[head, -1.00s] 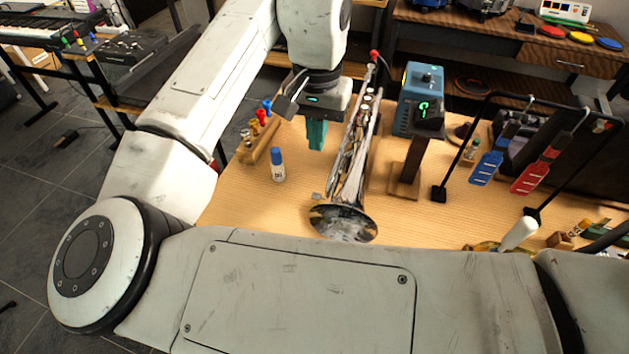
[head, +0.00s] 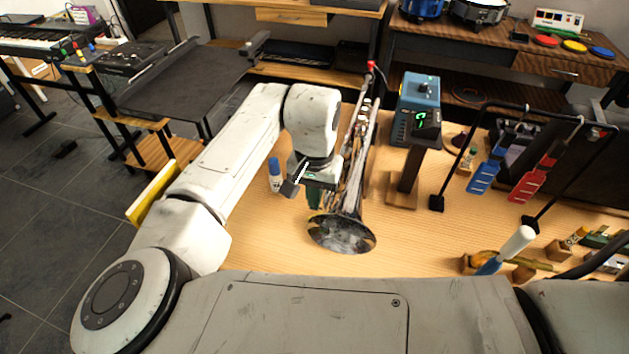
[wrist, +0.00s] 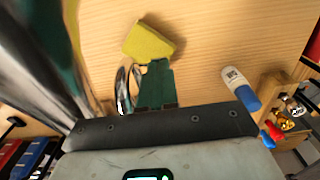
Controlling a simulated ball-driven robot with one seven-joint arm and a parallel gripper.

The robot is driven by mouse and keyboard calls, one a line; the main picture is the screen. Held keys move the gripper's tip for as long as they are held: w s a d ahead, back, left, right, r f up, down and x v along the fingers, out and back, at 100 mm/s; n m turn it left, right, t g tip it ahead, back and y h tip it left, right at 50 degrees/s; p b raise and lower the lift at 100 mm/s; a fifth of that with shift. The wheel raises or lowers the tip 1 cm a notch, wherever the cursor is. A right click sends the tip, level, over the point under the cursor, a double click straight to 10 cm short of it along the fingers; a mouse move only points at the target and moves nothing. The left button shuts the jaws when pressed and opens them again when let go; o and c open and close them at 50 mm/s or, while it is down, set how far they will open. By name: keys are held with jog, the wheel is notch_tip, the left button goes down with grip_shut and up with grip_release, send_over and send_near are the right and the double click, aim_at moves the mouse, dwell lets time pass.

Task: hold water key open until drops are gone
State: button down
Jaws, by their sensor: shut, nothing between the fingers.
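A silver trumpet (head: 345,234) lies along the table, bell toward me, in the head view. A blurred part of it fills the left of the wrist view (wrist: 38,50). My gripper (head: 314,198) is low beside the trumpet's left side, just behind the bell. In the wrist view its green fingers (wrist: 155,80) are shut with nothing between them. A shiny silver loop (wrist: 122,92) shows beside the left finger; I cannot tell whether they touch. A yellow-green sponge-like block (wrist: 149,42) lies just beyond the fingertips. I cannot make out the water key or any drops.
A white bottle with a blue cap (head: 274,175) stands left of my gripper. A black frame (head: 482,118) holds colored paddles. Bare table lies right of the bell.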

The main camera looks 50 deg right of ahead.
jog(key=shift+f, duration=0.3)
jog(key=shift+w+f+g, duration=0.1)
jog(key=shift+f+g, duration=0.15)
jog(key=shift+g, duration=0.05)
dwell(2.1)
jog(key=shift+r+p, duration=0.15)
jog(key=shift+p, duration=0.15)
dwell(1.1)
jog(key=shift+r+p, duration=0.7)
jog(key=shift+p, duration=0.05)
jog(key=shift+r+p, duration=0.6)
notch_tip(320, 180, up, 13)
jog(key=p, duration=0.1)
jog(key=shift+f+p, duration=0.15)
jog(key=shift+p, duration=0.25)
